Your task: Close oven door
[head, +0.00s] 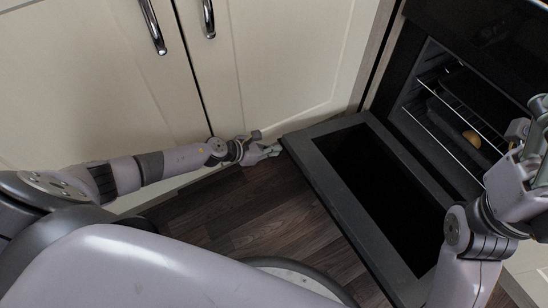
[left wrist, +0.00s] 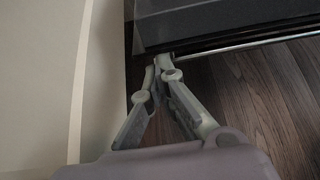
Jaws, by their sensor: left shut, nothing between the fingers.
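The oven door (head: 318,172) is swung down open, with a grey frame around a dark glass panel. Its corner and edge also show at the top of the left wrist view (left wrist: 230,22). My left gripper (head: 272,151) is shut and empty at the door's outer left corner, beside the cabinet. In the left wrist view its fingertips (left wrist: 164,64) meet right by the door's edge; whether they touch it is unclear. My right arm reaches over the right side of the door, its gripper (head: 527,130) partly cut off by the picture edge, its jaws unclear.
The open oven cavity (head: 425,85) holds wire racks (head: 450,140) and a small yellow-brown item (head: 472,139). Cream cabinet doors (head: 270,60) with metal handles stand close on the left. Dark wood floor (head: 255,215) lies free below the door's left edge.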

